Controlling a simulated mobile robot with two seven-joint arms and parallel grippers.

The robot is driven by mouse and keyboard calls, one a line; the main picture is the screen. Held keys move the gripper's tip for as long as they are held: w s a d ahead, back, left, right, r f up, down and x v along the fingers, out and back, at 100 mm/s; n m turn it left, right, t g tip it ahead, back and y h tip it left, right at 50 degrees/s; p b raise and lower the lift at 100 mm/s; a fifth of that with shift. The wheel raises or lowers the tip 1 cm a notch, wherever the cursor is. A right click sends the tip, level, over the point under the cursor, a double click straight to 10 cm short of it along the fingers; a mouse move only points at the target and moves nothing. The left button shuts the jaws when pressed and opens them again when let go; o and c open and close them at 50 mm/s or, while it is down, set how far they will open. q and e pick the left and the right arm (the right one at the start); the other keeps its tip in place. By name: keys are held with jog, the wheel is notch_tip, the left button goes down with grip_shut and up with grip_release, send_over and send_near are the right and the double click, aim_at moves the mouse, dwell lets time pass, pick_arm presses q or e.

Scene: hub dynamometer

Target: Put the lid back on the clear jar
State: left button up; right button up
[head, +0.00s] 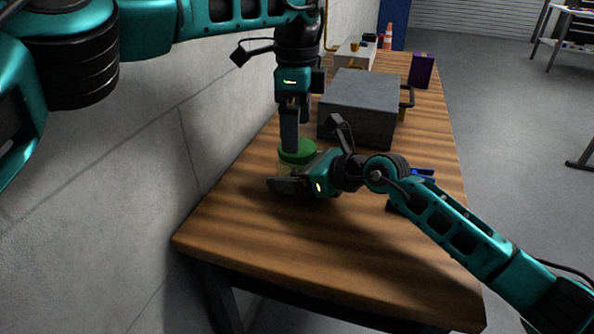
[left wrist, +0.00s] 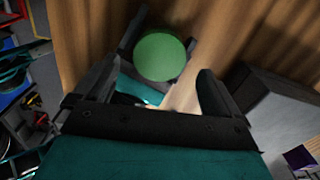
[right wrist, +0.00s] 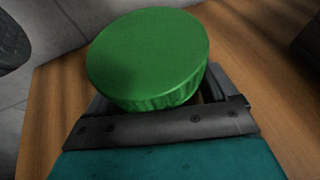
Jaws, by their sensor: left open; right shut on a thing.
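The green lid (head: 297,150) sits on top of the clear jar (head: 284,167), which stands on the wooden bench; whether it is fully seated I cannot tell. My right gripper (head: 291,182) is shut around the jar's body below the lid. The round lid top fills much of the right wrist view (right wrist: 148,55), where the jar is hidden beneath it. My left gripper (head: 291,148) points down from above, open and empty, with its fingertips close to the lid. In the left wrist view the lid (left wrist: 160,57) shows beyond and between the open fingers.
A grey metal box (head: 362,105) stands on the bench just behind the jar. A blue-handled item (head: 422,174) lies right of my right wrist. A purple box (head: 421,70) stands farther back. The wall runs along the left; the bench's front (head: 330,255) is clear.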

aim_at(297, 167)
pick_arm(q)
jog(key=shift+r, duration=0.65)
jog(key=shift+r, duration=0.2)
jog(key=shift+c, duration=0.4)
jog(key=shift+r+m, duration=0.6)
jog(key=shift+r, duration=0.85)
jog(key=shift+f, duration=4)
jog(key=shift+c, duration=0.3)
